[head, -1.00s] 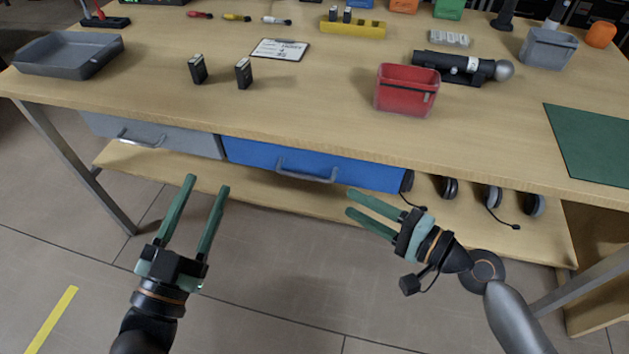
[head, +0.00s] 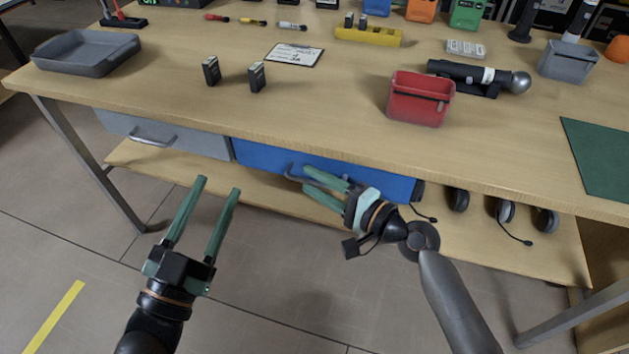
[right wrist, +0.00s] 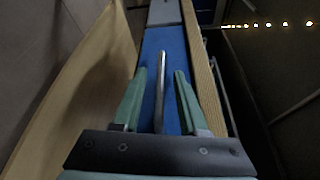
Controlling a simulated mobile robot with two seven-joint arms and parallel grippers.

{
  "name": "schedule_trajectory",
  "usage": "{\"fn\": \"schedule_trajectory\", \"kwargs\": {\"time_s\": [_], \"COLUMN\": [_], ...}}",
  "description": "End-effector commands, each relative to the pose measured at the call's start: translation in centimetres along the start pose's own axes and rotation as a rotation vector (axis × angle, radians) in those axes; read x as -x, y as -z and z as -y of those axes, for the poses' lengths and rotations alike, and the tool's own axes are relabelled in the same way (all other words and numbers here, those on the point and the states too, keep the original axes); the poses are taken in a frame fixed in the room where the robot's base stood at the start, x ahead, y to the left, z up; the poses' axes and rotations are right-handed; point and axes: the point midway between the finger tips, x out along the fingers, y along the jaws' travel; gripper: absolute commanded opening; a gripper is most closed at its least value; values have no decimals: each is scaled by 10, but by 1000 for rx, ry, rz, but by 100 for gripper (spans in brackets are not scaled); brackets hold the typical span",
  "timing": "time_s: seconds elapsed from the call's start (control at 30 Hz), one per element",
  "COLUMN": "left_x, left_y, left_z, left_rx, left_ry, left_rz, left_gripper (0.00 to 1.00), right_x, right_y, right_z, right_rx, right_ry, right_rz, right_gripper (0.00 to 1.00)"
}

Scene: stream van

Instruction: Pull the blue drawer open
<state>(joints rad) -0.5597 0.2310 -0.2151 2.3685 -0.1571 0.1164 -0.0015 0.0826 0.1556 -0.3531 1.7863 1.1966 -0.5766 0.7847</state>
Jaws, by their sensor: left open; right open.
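The blue drawer (head: 262,158) sits shut under the front edge of the table. It also shows in the right wrist view (right wrist: 172,45). Its grey bar handle (head: 291,172) is partly hidden by my right gripper in the head view. In the right wrist view the handle (right wrist: 161,85) lies between the open fingers, with a gap on both sides. My right gripper (head: 306,180) is open at the drawer front. The same gripper shows in the right wrist view (right wrist: 160,80). My left gripper (head: 220,185) is open and empty, in front of the table to the left.
A grey drawer (head: 180,137) with its own handle is left of the blue one. A red bin (head: 418,103) stands on the tabletop near the front edge. The floor in front is clear.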

Motion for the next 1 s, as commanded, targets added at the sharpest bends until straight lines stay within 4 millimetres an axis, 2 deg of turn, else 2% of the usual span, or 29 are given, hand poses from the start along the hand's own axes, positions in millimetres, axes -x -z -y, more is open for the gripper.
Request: {"fn": "schedule_trajectory", "kwargs": {"time_s": [0.33,0.7,1.0], "left_x": [-1,-1,-1], "left_y": [6,6,6], "left_z": [1,1,1], "left_rx": [-4,-5,-5], "left_ry": [1,0,0], "left_rz": [-18,-19,-18], "left_gripper": [50,50,50], "right_x": [-5,-5,-5], "right_y": [0,0,0], "right_z": [0,0,0], "right_rx": [0,0,0], "right_ry": [0,0,0], "right_rz": [1,0,0], "right_gripper": [42,2,0]}}
